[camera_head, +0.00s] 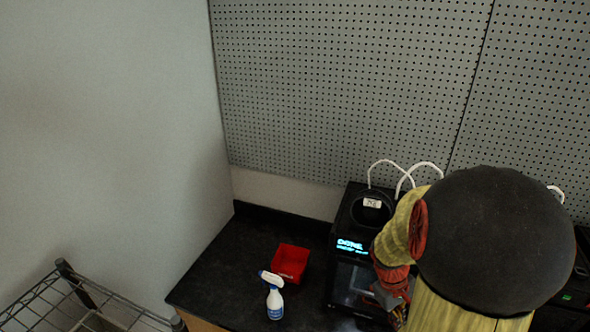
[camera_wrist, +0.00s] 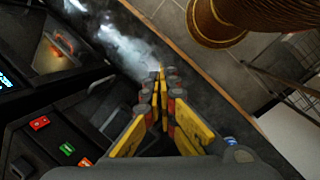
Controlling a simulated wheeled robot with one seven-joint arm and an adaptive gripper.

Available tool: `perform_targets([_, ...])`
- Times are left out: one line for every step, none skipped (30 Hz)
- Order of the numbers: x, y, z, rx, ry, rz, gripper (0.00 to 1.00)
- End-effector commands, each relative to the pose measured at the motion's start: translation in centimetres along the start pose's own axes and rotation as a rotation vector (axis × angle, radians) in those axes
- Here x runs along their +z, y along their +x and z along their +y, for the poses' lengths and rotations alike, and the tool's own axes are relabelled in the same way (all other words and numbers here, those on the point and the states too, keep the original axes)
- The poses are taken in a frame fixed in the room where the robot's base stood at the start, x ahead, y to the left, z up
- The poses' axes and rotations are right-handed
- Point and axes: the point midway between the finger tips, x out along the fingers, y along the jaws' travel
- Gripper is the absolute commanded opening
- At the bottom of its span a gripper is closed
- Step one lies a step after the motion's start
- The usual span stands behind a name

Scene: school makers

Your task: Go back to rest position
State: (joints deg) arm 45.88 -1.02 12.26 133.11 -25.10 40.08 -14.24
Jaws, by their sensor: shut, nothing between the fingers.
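My gripper (camera_wrist: 162,72) has yellow and grey fingers whose tips meet in the wrist view, with nothing between them. In the head view my gripper (camera_head: 388,298) is partly hidden by my arm and shows in front of the black 3D printer (camera_head: 345,262). In the wrist view the fingers are over the dark area near the counter's edge, beside the printer front. I cannot tell the exact gap between them and the printer.
A red bin (camera_head: 290,262) and a white-and-blue spray bottle (camera_head: 274,298) stand on the dark counter (camera_head: 215,285), left of the printer. A wire shelf (camera_head: 75,305) is at lower left. A pegboard wall (camera_head: 350,90) rises behind. The counter's left part is clear.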

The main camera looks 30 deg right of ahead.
Motion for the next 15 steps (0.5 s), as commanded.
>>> perform_targets([-0.9, -0.3, -2.1, -0.001, 0.046, 0.037, 0.00])
perform_targets([-1.2, -0.8, -3.3, -0.009, 0.076, 0.054, 0.00])
perform_targets([-1.6, -1.5, -4.9, -0.020, 0.112, 0.080, 0.00])
perform_targets([-1.9, -2.1, -6.1, -0.029, 0.134, 0.100, 0.00])
perform_targets([-2.1, -2.5, -7.3, -0.040, 0.154, 0.120, 0.00])
perform_targets([-2.3, -3.1, -9.0, -0.056, 0.175, 0.149, 0.00])
perform_targets([-2.5, -3.5, -10.3, -0.068, 0.186, 0.172, 0.00])
perform_targets([-2.6, -3.9, -11.6, -0.081, 0.194, 0.194, 0.00])
perform_targets([-2.7, -4.4, -13.2, -0.099, 0.199, 0.227, 0.00])
perform_targets([-2.7, -4.7, -14.5, -0.113, 0.199, 0.251, 0.00])
perform_targets([-2.7, -5.0, -15.8, -0.127, 0.194, 0.277, 0.00])
perform_targets([-2.7, -5.4, -17.4, -0.145, 0.181, 0.312, 0.00])
perform_targets([-2.6, -5.7, -18.6, -0.158, 0.168, 0.340, 0.00])
perform_targets([-2.6, -5.9, -19.8, -0.170, 0.150, 0.368, 0.00])
perform_targets([-2.4, -6.1, -21.3, -0.185, 0.122, 0.407, 0.00])
